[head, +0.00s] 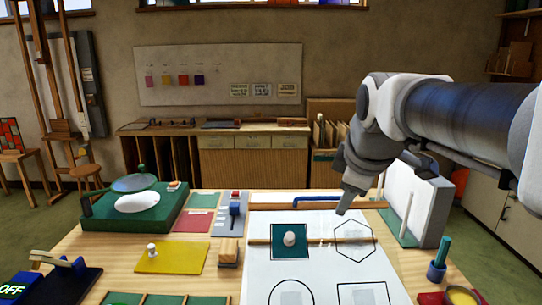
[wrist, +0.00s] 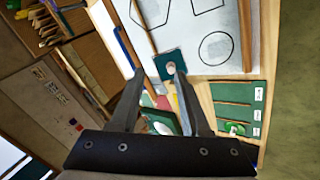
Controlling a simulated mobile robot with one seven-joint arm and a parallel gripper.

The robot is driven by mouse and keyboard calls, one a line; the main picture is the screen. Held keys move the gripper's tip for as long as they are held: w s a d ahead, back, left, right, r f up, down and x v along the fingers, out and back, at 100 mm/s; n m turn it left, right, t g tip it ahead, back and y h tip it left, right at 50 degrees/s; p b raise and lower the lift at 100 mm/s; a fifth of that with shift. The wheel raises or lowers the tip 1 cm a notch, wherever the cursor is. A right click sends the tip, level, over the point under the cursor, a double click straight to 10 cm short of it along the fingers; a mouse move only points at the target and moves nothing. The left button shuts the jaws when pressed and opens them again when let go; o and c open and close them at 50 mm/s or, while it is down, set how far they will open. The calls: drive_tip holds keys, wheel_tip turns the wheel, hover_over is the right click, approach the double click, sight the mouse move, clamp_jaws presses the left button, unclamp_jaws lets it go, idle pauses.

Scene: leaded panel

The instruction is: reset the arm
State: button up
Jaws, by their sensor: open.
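My arm reaches in from the right in the head view. My gripper (head: 345,208) hangs above the right part of the white pattern sheet (head: 262,270), near the drawn hexagon. In the wrist view its two dark fingers (wrist: 160,74) are apart, with nothing held between them. A yellow pane with a white knob (head: 170,257) lies on the table left of the sheet.
A grey switch panel (head: 232,212) and a wooden block (head: 229,250) sit near the sheet.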

drive_tip(key=s+f+m, duration=0.5)
drive_tip(key=s+m, duration=0.1)
drive_tip(key=s, duration=0.3)
drive_tip(key=s+f+m+g, duration=0.1)
drive_tip(key=s+f+m, duration=0.5)
drive_tip(key=s, duration=0.2)
drive_tip(key=shift+s+m, duration=0.3)
drive_tip(key=shift+s, duration=0.1)
drive_tip(key=shift+d, duration=0.15)
